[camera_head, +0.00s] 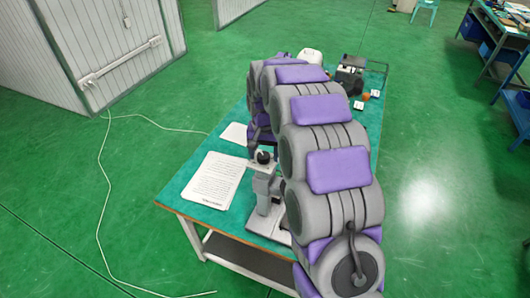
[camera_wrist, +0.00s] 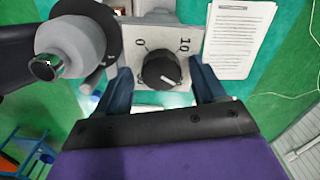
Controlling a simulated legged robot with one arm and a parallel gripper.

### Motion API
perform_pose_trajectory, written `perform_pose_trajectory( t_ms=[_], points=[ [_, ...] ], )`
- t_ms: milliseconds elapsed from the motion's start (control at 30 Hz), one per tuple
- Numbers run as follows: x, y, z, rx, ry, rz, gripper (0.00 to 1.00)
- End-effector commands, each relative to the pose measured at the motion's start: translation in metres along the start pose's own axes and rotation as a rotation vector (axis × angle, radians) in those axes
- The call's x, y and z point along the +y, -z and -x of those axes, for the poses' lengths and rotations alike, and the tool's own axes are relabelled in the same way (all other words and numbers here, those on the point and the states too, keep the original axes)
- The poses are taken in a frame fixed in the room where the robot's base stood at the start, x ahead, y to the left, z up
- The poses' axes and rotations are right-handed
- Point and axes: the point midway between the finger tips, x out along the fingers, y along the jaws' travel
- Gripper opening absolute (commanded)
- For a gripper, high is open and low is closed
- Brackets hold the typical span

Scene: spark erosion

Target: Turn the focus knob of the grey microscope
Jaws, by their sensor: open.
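The grey microscope (camera_head: 264,186) stands near the front edge of the green-topped table, partly hidden by my arm. In the wrist view its pale grey body plate (camera_wrist: 150,38) carries a black round focus knob (camera_wrist: 162,72) with a white pointer line. The marks 0 and 10 show on the plate above the knob. A grey tube with a dark lens (camera_wrist: 45,67) is at the left. My gripper (camera_wrist: 161,70) is open, one dark finger at each side of the knob, with visible gaps; contact is not seen. The head view does not show the fingers clearly.
A printed sheet (camera_head: 212,181) lies left of the microscope, and also shows in the wrist view (camera_wrist: 232,38). Another sheet (camera_head: 234,133) lies behind. A white container (camera_head: 310,56) and dark equipment (camera_head: 350,72) stand at the table's far end. A cable (camera_head: 104,190) crosses the floor.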

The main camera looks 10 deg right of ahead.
Motion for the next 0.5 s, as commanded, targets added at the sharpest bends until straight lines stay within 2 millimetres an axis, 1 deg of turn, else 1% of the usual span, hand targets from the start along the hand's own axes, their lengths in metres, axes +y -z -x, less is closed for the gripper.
perform_pose_trajectory(
  t_ms=[67, 500],
  points=[
    [-0.0004, -0.0002, 0.0, 0.0, 0.0, 0.001, 0.7],
    [0.0033, 0.002, 0.0, -0.002, 0.003, 0.0, 0.27]
  ],
)
